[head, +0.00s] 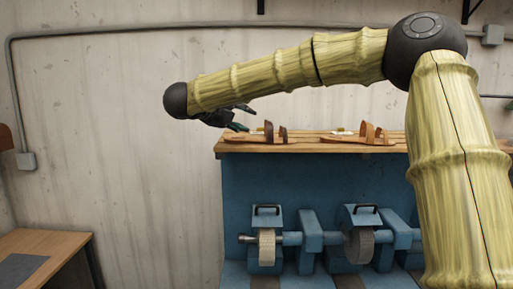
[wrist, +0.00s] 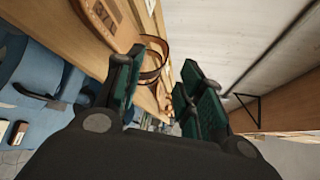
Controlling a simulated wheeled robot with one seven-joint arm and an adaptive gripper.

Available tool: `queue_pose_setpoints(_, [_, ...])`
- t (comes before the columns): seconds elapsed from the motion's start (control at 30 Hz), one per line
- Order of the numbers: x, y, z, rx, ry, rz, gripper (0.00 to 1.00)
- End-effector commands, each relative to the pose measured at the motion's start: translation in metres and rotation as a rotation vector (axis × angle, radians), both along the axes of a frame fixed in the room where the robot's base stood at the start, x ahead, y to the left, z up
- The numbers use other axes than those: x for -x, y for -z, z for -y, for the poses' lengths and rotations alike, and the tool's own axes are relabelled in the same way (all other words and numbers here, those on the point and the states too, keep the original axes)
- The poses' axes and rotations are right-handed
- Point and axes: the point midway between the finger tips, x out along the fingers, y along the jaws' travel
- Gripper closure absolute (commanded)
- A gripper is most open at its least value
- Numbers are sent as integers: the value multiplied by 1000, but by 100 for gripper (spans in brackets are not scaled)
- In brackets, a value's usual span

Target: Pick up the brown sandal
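A brown sandal (head: 260,136) with a tan sole and dark brown straps lies on the wooden shelf top, near its left end, in the head view. A second sandal (head: 362,136), with lighter brown straps, lies further right on the same top. My gripper (head: 243,117) is just above and left of the near sandal. In the wrist view my gripper (wrist: 160,65) is open, with its dark green finger pads apart. A sandal with a brown strap (wrist: 155,57) and tan sole (wrist: 112,22) shows beyond the fingers, partly hidden by the left one. Nothing is held.
The wooden top (head: 307,146) sits on a blue machine bench with grinding wheels (head: 267,247) below. Small pale items lie behind the sandals. A brown table (head: 40,243) stands at lower left. A plain wall is behind, and the space left of the bench is free.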

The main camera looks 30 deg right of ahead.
Motion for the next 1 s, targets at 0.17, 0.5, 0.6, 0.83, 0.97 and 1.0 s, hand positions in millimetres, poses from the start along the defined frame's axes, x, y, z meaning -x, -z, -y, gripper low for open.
queue_pose_setpoints(0.17, [1,1,19,-2,12,1,62])
queue_pose_setpoints(0.5, [-11,14,59,-1,14,1,62])
queue_pose_setpoints(0.6, [-13,15,63,0,14,1,62])
queue_pose_setpoints(0.83, [-19,17,75,-1,13,-1,62])
queue_pose_setpoints(0.97, [-25,20,87,-1,12,-1,62])
queue_pose_setpoints(1.0, [-27,22,92,-1,12,-1,62])
